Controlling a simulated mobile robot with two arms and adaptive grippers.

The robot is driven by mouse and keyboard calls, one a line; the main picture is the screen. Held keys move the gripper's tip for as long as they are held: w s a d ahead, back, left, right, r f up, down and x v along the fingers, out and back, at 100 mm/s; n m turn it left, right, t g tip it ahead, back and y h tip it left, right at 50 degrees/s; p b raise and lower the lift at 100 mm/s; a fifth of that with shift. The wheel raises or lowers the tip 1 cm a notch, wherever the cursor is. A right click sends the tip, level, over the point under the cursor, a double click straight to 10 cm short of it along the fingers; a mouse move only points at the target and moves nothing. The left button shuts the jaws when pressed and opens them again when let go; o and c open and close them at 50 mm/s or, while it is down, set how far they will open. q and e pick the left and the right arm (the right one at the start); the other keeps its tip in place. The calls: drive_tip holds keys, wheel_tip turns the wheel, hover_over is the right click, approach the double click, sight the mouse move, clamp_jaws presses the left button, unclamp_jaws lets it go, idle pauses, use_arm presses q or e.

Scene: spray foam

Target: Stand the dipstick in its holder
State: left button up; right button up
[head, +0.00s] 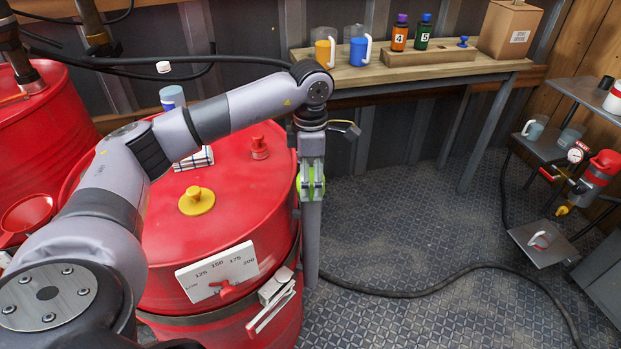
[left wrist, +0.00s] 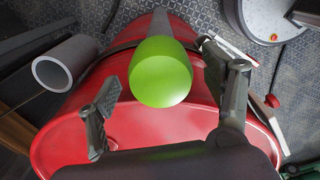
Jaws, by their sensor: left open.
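My left gripper (head: 311,190) points down at the right edge of the red drum. Its fingers stand apart in the left wrist view (left wrist: 174,78). Between them, in line with the camera, is a rounded green grip (left wrist: 162,72), which I take for the dipstick's handle; slivers of this green grip show at the gripper in the head view (head: 320,186).
The red drum (head: 240,215) carries a yellow cap (head: 196,200), a red cap and a white scale plate (head: 217,270). A bench (head: 430,70) with mugs and bottles stands behind.

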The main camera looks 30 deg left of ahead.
use_arm(q)
wheel_tip(320, 180, up, 11)
idle(0.3)
drive_tip(key=shift+s, duration=0.1)
idle(0.4)
